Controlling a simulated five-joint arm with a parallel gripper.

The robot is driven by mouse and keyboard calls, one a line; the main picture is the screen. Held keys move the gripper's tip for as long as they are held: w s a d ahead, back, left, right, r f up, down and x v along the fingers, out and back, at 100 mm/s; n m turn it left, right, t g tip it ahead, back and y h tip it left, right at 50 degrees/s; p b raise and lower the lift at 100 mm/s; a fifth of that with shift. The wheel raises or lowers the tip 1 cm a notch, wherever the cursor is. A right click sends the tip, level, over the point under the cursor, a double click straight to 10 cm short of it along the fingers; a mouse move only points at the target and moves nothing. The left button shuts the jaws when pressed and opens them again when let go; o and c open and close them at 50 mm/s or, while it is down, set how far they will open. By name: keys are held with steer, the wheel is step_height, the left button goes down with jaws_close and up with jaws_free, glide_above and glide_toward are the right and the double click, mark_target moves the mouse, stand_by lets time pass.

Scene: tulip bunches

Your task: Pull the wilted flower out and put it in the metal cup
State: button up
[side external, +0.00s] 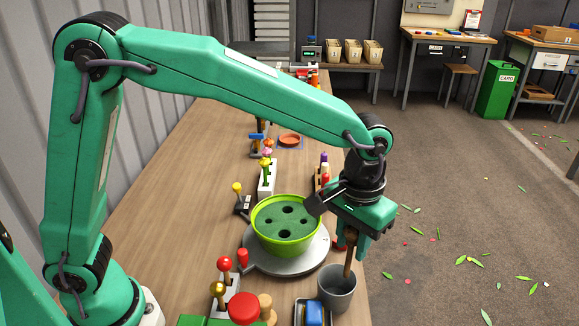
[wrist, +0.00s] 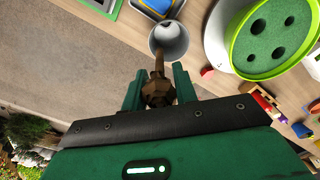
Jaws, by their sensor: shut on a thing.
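My gripper (side external: 352,240) is shut on the wilted flower (side external: 348,258), a brown bloom on a brown stem. The stem hangs roughly upright below the fingers. In the wrist view the bloom (wrist: 158,92) sits between the two green fingers. The grey metal cup (side external: 338,292) stands below, at the table's right edge. In both views the stem's lower end overlaps the cup's mouth; I cannot tell how deep it is. In the wrist view the cup (wrist: 172,45) is just beyond the fingers. The fingers are above the cup's rim, apart from it.
A lime green pot (side external: 270,246) with dark green foam and several empty holes stands on a round grey turntable (side external: 310,262) behind the cup. A blue block in a tray (side external: 314,314) lies close left of the cup. Coloured knobs stand nearby.

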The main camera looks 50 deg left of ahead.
mark_target(346, 275)
steer(key=shift+f, duration=0.15)
steer(key=shift+f, duration=2.9)
steer(key=o, duration=1)
steer(key=shift+r, duration=0.1)
steer(key=shift+r, duration=3.8)
steer(key=shift+a+r, duration=0.1)
